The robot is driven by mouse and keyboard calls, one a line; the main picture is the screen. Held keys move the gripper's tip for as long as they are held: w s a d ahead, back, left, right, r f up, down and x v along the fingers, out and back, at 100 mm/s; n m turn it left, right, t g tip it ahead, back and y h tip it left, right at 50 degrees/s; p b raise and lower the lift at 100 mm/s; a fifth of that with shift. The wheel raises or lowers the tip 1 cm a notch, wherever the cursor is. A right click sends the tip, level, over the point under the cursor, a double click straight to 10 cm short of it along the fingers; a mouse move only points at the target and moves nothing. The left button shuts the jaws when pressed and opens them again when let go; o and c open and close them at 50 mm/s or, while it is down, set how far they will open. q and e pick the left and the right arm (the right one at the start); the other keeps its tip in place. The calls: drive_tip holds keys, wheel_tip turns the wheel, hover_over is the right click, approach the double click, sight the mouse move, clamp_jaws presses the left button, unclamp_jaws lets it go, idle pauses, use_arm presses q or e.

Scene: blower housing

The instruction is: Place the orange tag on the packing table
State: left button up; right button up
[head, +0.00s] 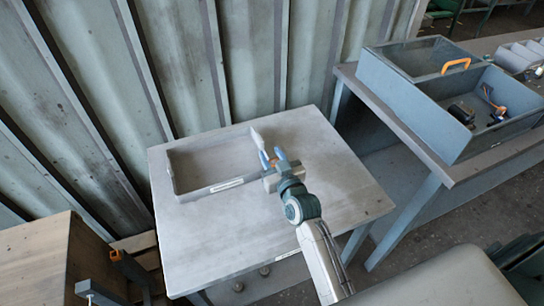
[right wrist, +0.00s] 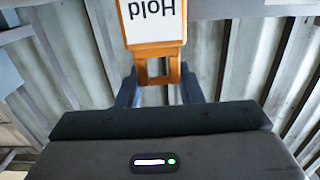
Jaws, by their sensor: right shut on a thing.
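The orange tag (head: 265,159) is between the fingers of my right gripper (head: 272,161), which is shut on it. In the right wrist view the tag (right wrist: 153,25) has a white face reading "Hold", upside down, and an orange lower part between the two blue fingers (right wrist: 160,92). In the head view its pale end points up and away, near the right end of a grey tray. The packing table (head: 290,225) is the light grey table under the gripper. I cannot tell whether the tag touches the table or tray. My left gripper is not in view.
The shallow grey tray (head: 176,186) sits on the back left of the table; the table's front and right are clear. A workbench (head: 440,170) with a blue-grey bin (head: 420,105) stands at right. A brown surface (head: 40,260) is at lower left. A corrugated wall (head: 180,60) is behind.

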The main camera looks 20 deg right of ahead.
drive_tip(key=o, duration=0.9)
drive_tip(key=shift+s, duration=0.1)
drive_tip(key=shift+o, duration=0.2)
drive_tip(key=shift+f, duration=0.1)
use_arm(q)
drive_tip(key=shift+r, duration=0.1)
use_arm(e)
drive_tip(key=shift+r+p, duration=0.35)
drive_tip(key=shift+r, duration=0.35)
use_arm(q)
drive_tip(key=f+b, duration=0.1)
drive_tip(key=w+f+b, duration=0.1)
drive_tip(key=b, duration=0.1)
use_arm(e)
drive_tip(key=s, duration=1.2)
drive_tip(key=shift+d+r, duration=0.25)
drive_tip(key=shift+d, duration=0.05)
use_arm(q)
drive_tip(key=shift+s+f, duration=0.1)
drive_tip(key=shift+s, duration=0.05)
use_arm(e)
drive_tip(key=shift+w, duration=0.1)
